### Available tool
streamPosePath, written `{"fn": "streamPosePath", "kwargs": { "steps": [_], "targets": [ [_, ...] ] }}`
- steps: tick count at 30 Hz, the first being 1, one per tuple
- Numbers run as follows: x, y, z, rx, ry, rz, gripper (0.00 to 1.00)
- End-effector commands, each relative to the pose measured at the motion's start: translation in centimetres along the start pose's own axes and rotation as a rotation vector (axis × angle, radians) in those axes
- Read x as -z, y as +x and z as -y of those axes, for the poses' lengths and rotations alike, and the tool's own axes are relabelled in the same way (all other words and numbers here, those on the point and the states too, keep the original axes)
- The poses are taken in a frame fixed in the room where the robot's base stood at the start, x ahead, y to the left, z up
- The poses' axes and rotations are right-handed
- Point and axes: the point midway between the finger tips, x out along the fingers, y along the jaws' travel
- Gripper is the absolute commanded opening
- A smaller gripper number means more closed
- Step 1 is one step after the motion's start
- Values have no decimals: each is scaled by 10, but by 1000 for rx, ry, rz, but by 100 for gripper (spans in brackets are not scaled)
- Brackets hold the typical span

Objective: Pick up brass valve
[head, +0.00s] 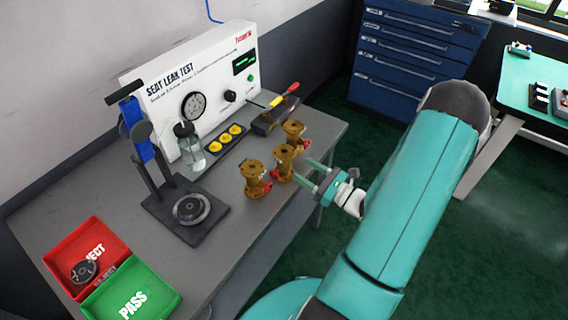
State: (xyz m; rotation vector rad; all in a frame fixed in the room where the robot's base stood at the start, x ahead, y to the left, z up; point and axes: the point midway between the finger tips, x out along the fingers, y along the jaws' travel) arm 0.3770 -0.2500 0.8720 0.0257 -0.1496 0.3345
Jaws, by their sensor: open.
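Several brass valves stand upright in a close group near the right edge of the grey table: one at the left (255,178), one in the middle (284,161) and one at the back (293,132). Each has flanged ends, and red parts show near the lower ones. My gripper (309,175) reaches in from the right with its two fingers open and pointing left. The fingertips are close to the middle valve. I cannot tell whether they touch it.
A grey bench (232,222) carries a seat leak test panel (200,85), a blue clamp stand (145,140), a glass bottle (187,145) and a black strip of yellow parts (217,147). Red (62,247) and green (160,290) trays sit front left. A blue drawer cabinet (412,55) stands behind.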

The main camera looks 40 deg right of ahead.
Motion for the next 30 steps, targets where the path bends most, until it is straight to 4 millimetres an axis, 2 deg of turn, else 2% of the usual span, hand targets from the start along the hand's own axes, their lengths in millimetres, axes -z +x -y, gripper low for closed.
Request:
{"fn": "streamPosePath", "kwargs": {
  "steps": [3,11,18,27,30],
  "targets": [
    [0,20,0,-2,-1,0,53],
    [1,42,0,-3,0,0,53],
    [2,77,0,-2,-1,0,53],
    [2,84,0,0,-1,-2,53],
    [2,84,0,0,0,-2,35]
  ]
}}
